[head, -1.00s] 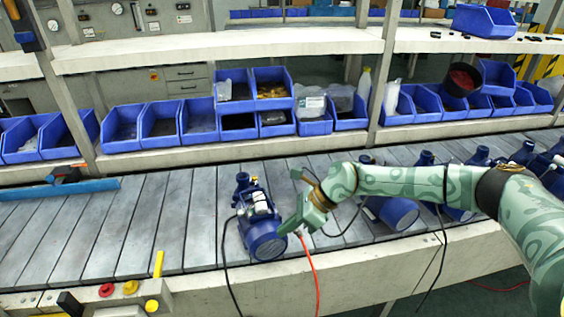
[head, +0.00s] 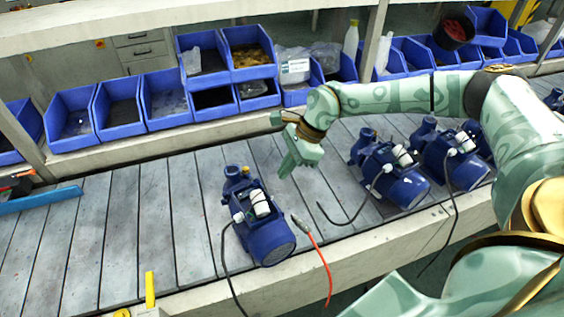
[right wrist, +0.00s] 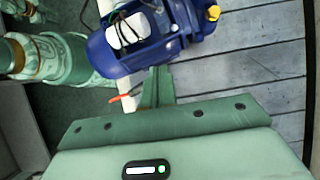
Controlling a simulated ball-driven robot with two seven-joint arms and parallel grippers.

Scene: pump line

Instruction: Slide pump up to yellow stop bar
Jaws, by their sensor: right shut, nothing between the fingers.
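The blue pump (head: 262,225) stands on the slatted line near its front edge, with a white box on its side and a black cable. A short yellow bar (head: 150,289) stands at the front edge, left of the pump and apart from it. My right gripper (head: 288,170) is shut and empty, up and right of the pump in the head view, with a gap between them. In the right wrist view the shut fingers (right wrist: 158,80) point at the blue pump body (right wrist: 130,45); contact cannot be told there. My left gripper is not in view.
More blue pumps (head: 392,175) stand on the line to the right. A red cable (head: 322,262) hangs over the front edge beside the pump. Blue bins (head: 170,105) line the shelf behind. The slats (head: 130,225) left of the pump are clear. A blue strip (head: 40,199) lies far left.

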